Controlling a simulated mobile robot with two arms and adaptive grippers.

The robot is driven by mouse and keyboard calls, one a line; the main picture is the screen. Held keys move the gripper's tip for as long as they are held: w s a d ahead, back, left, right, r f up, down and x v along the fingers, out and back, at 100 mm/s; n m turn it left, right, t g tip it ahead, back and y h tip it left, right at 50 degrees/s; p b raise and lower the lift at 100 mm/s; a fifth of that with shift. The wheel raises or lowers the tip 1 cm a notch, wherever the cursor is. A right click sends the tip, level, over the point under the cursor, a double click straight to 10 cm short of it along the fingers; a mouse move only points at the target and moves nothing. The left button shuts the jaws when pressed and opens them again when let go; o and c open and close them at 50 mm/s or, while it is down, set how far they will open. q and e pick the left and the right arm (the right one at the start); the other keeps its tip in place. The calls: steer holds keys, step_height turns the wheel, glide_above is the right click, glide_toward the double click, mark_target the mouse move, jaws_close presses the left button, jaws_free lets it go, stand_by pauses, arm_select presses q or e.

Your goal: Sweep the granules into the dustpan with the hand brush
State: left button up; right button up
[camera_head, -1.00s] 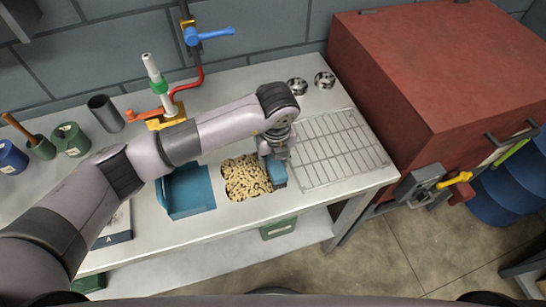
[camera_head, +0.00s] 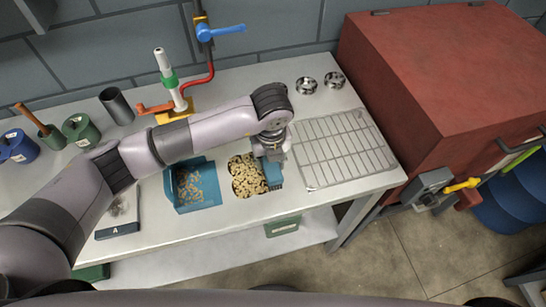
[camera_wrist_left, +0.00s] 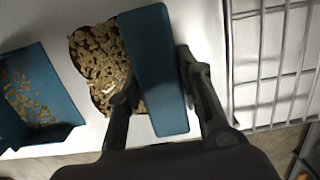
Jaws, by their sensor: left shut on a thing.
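The granules (camera_head: 247,174) lie in a pale tan patch on the bench, and the left wrist view shows them as well (camera_wrist_left: 98,58). The blue dustpan (camera_head: 207,203) sits just left of the patch, its open side facing it, with some granules scattered inside; its edge also shows in the left wrist view (camera_wrist_left: 62,108). My left gripper (camera_head: 268,152) is shut on the blue hand brush (camera_head: 273,176), which stands at the right edge of the granules. In the left wrist view the brush (camera_wrist_left: 155,70) lies between the fingers (camera_wrist_left: 160,92). My right gripper is not in view.
A wire rack (camera_head: 345,150) lies right of the brush. A burner with a green collar (camera_head: 170,82) stands behind the dustpan. A scale (camera_head: 122,215) is at the left. A red furnace (camera_head: 430,80) stands right of the bench.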

arm_select(q)
steer(key=shift+s+a+f, duration=0.1)
steer(key=shift+a+f, duration=0.1)
steer(key=shift+a, duration=0.1)
steer(key=shift+s+a, duration=0.2)
steer(key=shift+a, duration=0.4)
steer(key=shift+a, duration=0.1)
steer(key=shift+s+a+r, duration=0.1)
steer(key=shift+s+a, duration=0.1)
steer(key=shift+a, duration=0.4)
steer(key=shift+s+a, duration=0.2)
steer(key=shift+a, duration=0.4)
steer(key=shift+a, duration=0.15)
steer(key=shift+s+a+r, duration=0.1)
steer(key=shift+s+a, duration=0.1)
steer(key=shift+a, duration=0.4)
